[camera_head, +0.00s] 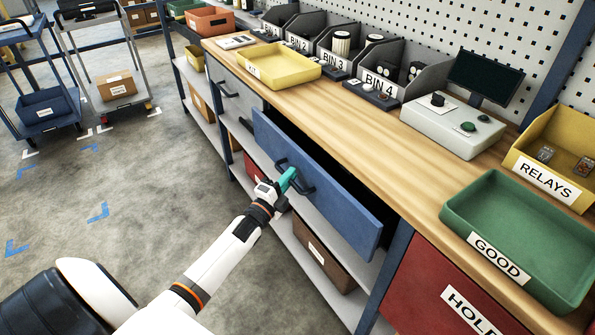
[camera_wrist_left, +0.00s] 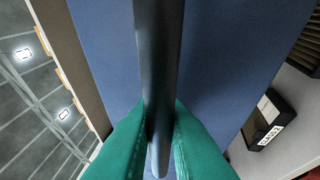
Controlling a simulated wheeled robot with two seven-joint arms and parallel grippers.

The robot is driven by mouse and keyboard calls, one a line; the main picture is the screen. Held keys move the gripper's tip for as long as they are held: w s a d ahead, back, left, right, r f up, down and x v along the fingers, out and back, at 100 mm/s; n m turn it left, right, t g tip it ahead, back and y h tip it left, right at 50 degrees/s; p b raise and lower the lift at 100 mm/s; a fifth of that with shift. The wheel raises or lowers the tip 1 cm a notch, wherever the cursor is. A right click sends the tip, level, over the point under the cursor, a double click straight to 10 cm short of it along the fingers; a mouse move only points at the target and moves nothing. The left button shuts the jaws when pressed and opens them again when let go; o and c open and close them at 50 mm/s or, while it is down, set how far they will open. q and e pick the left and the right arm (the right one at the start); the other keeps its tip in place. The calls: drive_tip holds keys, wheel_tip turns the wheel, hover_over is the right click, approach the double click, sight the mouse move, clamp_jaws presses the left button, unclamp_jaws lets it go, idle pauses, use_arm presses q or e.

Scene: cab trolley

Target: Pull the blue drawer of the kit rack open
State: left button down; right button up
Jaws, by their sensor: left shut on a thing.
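The blue drawer (camera_head: 318,182) is under the wooden workbench. It stands out from the bench front, and a dark gap shows behind its front panel. Its dark bar handle (camera_head: 302,177) is on the front panel. My left gripper (camera_head: 287,180), with teal fingers, is shut on this handle. In the left wrist view the two teal fingers (camera_wrist_left: 160,135) lie on both sides of the dark handle bar (camera_wrist_left: 158,60), with the blue drawer front (camera_wrist_left: 105,45) behind it. The drawer's inside is mostly hidden. My right gripper is not in view.
The workbench top (camera_head: 400,135) holds a yellow tray (camera_head: 268,66), several grey bins, a grey control box (camera_head: 450,128) and a green GOOD tray (camera_head: 515,235). A red HOLD drawer (camera_head: 440,290) is right of the blue one. Trolleys stand at far left; floor (camera_head: 130,190) between is clear.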

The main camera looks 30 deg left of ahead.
use_arm(q)
drive_tip(key=s+a+p, duration=0.2)
drive_tip(key=s+a, duration=0.3)
drive_tip(key=s, duration=0.7)
drive_tip(key=s+a+p, duration=0.2)
drive_tip(key=s+a, duration=0.3)
drive_tip(key=s, duration=0.7)
drive_tip(key=shift+p, duration=0.35)
drive_tip(key=c, duration=1.7)
unclamp_jaws()
drive_tip(key=shift+s, duration=0.1)
drive_tip(key=s, duration=0.4)
drive_tip(key=s+f+b, duration=0.1)
drive_tip(key=s, duration=0.2)
drive_tip(key=s+f+b, duration=0.1)
drive_tip(key=s, duration=0.3)
drive_tip(key=shift+s+f, duration=0.15)
drive_tip(key=shift+s, duration=0.2)
